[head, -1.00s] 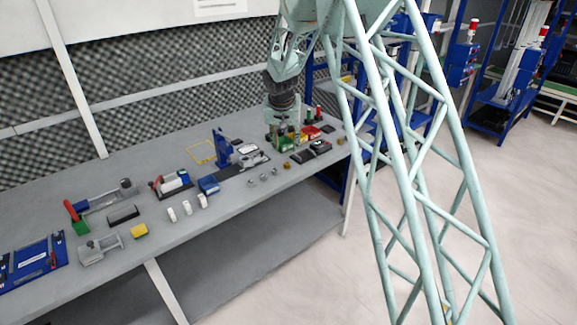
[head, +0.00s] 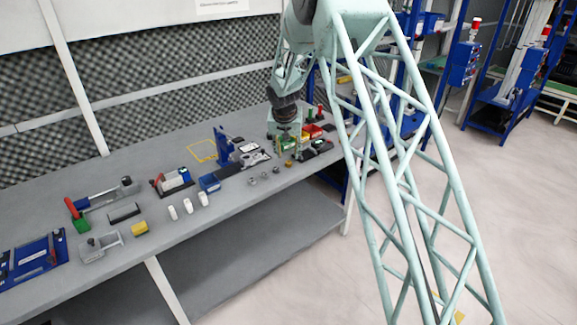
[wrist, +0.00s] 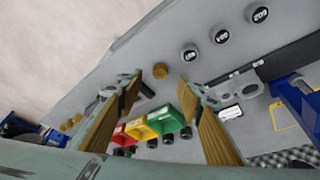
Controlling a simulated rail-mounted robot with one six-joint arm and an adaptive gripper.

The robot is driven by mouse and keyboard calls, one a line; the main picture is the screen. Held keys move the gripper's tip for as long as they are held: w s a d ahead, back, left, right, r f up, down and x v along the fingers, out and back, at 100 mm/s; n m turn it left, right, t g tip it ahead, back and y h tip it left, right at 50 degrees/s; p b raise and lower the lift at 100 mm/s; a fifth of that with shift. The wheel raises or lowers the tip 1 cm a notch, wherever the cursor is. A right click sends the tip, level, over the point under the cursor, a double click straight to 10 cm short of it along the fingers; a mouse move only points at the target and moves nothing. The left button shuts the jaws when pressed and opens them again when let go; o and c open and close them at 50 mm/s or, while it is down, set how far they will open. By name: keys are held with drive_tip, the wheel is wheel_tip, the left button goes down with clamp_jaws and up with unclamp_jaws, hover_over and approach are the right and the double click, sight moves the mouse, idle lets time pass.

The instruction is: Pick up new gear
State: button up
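A small brass round piece (wrist: 160,71), which looks like a gear, stands on the grey bench. In the wrist view it lies just beyond the gap between my fingertips; it also shows in the head view (head: 288,163), below my gripper. My gripper (wrist: 160,86) is open and empty, its two yellow-brown fingers pointing down at the bench with the brass piece between their lines. In the head view my gripper (head: 288,152) hangs over the right part of the bench. Whether the brass piece is the new gear or another one is unclear. More brass pieces (wrist: 77,118) sit farther left in the wrist view.
Three grey cylinders with dark numbered tops (wrist: 220,33) stand in a row beside the brass piece. A blue upright fixture (head: 222,147) stands left of my gripper. The bench's front edge is close.

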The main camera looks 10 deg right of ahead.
sight(288, 162)
drive_tip(key=shift+x, duration=0.8)
drive_tip(key=shift+b+x, duration=0.45)
drive_tip(key=shift+x, duration=2.2)
drive_tip(key=shift+c, duration=0.9)
drive_tip(key=c, duration=0.8)
